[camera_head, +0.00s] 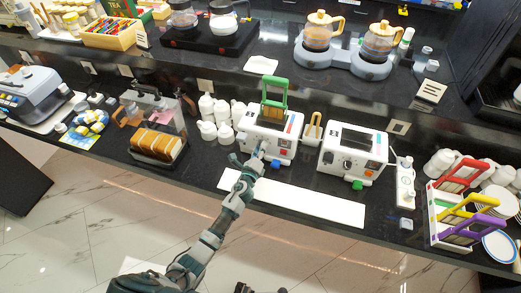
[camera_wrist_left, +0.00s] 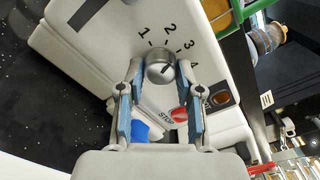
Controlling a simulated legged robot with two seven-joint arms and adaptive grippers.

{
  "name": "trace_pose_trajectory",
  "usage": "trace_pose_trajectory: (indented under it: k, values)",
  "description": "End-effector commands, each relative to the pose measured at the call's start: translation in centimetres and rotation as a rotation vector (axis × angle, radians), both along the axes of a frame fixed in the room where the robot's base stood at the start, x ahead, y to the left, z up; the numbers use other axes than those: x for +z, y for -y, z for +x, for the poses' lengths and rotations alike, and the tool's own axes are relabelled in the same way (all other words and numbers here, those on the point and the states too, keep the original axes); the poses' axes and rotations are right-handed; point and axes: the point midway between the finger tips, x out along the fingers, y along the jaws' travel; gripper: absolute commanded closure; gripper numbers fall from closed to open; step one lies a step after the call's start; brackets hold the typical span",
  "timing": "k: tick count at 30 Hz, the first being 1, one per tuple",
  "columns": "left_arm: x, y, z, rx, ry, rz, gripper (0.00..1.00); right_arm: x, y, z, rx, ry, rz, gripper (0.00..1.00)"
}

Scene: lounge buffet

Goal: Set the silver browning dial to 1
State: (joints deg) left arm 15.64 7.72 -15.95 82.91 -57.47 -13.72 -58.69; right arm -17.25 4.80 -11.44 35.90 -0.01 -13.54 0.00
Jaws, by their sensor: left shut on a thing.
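The white toaster (camera_head: 283,148) with a green rack (camera_head: 275,90) in its top stands mid-counter. In the left wrist view, its silver browning dial (camera_wrist_left: 160,55) sits below the printed numbers 1, 2, 3 and 4 (camera_wrist_left: 167,38). A small dark line shows on the dial, but I cannot tell surely which number it marks. My left gripper (camera_head: 257,155) is at the toaster's front. In the left wrist view its fingers (camera_wrist_left: 160,70) are shut on the dial from both sides. In the head view the hand hides the dial. My right gripper is not in view.
A red STOP button (camera_wrist_left: 180,114) and a blue knob (camera_wrist_left: 135,132) are close to the fingers. A second white toaster (camera_head: 340,155) stands to the right. White jugs (camera_head: 207,130) stand left. A white board (camera_head: 310,208) lies along the front edge.

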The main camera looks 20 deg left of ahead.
Motion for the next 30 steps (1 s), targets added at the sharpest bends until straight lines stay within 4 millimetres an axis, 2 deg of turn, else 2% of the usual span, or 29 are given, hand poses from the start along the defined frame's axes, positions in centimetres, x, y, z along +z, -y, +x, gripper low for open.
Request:
trace_pose_trajectory:
  k: [6, 11, 30]
  values:
    - [-0.3, 0.0, -0.1, 0.003, -0.012, -0.206, 1.0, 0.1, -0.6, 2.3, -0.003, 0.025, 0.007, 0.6]
    - [-0.3, -0.1, -0.1, 0.003, -0.017, -0.357, 1.0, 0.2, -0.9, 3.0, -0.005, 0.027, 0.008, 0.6]
    - [-0.3, 0.0, -0.1, 0.006, -0.039, -0.907, 1.0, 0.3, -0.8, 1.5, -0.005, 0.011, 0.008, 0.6]
